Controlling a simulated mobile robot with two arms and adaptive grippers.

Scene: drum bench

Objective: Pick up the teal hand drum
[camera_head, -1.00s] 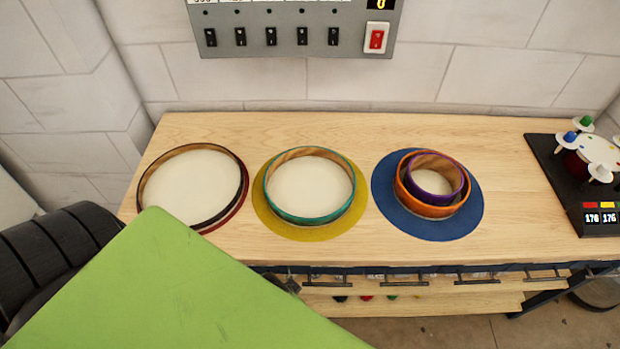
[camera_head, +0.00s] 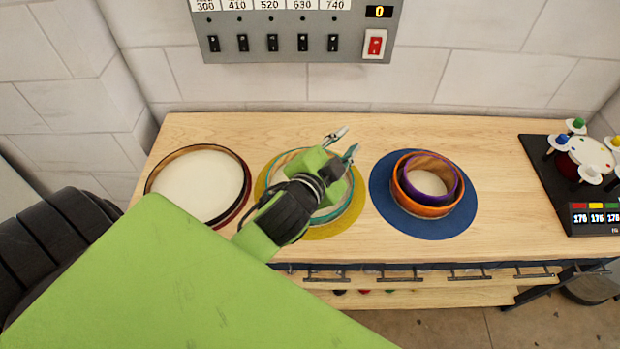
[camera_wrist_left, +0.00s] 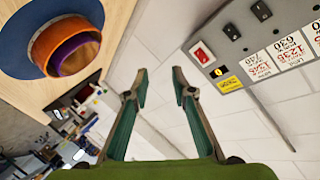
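The teal hand drum (camera_head: 338,211) sits on the yellow round mat (camera_head: 350,222) in the middle of the bench in the head view, largely hidden by my left arm. My left gripper (camera_head: 343,143) is over the far right part of the drum, fingers apart and empty. In the left wrist view my left gripper (camera_wrist_left: 160,90) is open, with wall between its fingers; the teal drum is not in that view. My right gripper is in neither view.
A dark-rimmed drum (camera_head: 200,186) lies at the left of the wooden bench (camera_head: 500,185). An orange drum (camera_head: 437,209) with a purple drum (camera_head: 430,195) inside stands on a blue mat (camera_head: 385,208). A black device (camera_head: 565,190) is at right. A switch panel (camera_head: 290,45) hangs behind.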

